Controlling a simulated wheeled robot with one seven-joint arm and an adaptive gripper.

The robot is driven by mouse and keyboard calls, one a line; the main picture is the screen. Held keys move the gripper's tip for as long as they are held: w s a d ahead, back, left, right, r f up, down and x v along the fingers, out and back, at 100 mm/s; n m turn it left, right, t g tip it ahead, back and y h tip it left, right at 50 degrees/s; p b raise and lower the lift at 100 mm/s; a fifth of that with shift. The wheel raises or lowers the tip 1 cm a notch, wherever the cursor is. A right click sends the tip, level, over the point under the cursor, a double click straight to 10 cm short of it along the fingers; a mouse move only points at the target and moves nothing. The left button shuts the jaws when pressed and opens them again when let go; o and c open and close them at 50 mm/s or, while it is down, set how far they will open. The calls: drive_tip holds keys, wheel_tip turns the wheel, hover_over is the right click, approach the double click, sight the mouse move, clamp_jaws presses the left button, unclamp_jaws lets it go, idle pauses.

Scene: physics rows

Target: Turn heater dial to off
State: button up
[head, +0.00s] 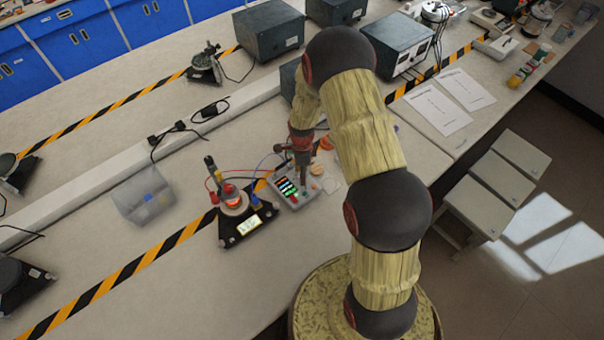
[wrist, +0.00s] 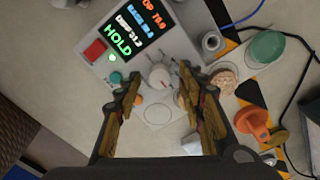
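A grey control box (head: 292,190) stands on the bench, and its lit display reads "HOLD" in green in the wrist view (wrist: 118,40). A white dial (wrist: 160,76) sits on the box's front panel; it looks like the heater dial, but its label is not readable. My gripper (wrist: 159,84) is open, with one finger on each side of the dial in the wrist view. Contact with the dial cannot be told. In the head view my gripper (head: 302,158) is over the box and partly hides it.
A red switch (wrist: 95,50) and a green knob (wrist: 116,78) sit beside the dial. An apparatus with a glowing red part (head: 235,203) stands left of the box. Orange (wrist: 254,126) and green (wrist: 267,47) items lie to the right. Cables run nearby. The bench front is clear.

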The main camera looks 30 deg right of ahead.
drive_tip(key=shift+f, duration=0.15)
drive_tip(key=shift+c, duration=0.8)
clamp_jaws()
